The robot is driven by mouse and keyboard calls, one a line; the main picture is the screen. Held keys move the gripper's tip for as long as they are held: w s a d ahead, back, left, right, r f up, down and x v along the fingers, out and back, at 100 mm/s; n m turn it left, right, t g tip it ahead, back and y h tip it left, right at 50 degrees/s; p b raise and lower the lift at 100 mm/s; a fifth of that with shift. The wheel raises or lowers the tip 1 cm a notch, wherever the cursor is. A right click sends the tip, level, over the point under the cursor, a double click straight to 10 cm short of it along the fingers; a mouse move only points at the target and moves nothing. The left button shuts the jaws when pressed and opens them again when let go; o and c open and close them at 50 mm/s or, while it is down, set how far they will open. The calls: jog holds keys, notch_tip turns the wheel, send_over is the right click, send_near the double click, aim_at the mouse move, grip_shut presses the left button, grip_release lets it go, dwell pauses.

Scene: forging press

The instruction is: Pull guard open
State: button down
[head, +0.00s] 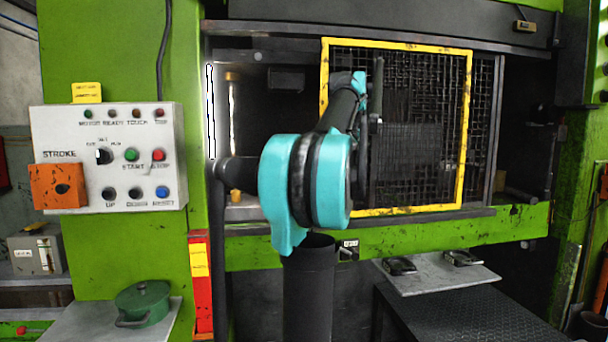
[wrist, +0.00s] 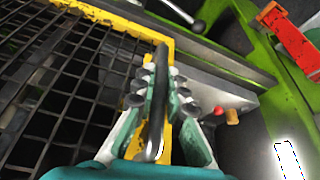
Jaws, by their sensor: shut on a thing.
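The guard is a dark wire mesh in a yellow frame (head: 467,130); it stands upright across the middle of the press opening. Its mesh and yellow frame (wrist: 115,18) also fill the left of the wrist view. In the head view my arm hides much of the handle and the guard's left part.
A second mesh panel (head: 482,100) shows behind the guard's right edge. A control box (head: 108,170) is on the left green column. A grey shelf (head: 440,278) juts out below.

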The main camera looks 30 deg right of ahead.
aim_at(367, 171)
jog(key=s+d, duration=0.1)
jog(key=d, duration=0.2)
jog(key=s+d, duration=0.1)
jog(key=d, duration=0.2)
jog(key=s+d, duration=0.1)
jog(key=d, duration=0.3)
jog(key=shift+s, duration=0.3)
jog(key=c, duration=1.6)
grip_release()
jog(key=shift+o, duration=0.2)
jog(key=v, duration=1.2)
jog(key=shift+a, duration=0.1)
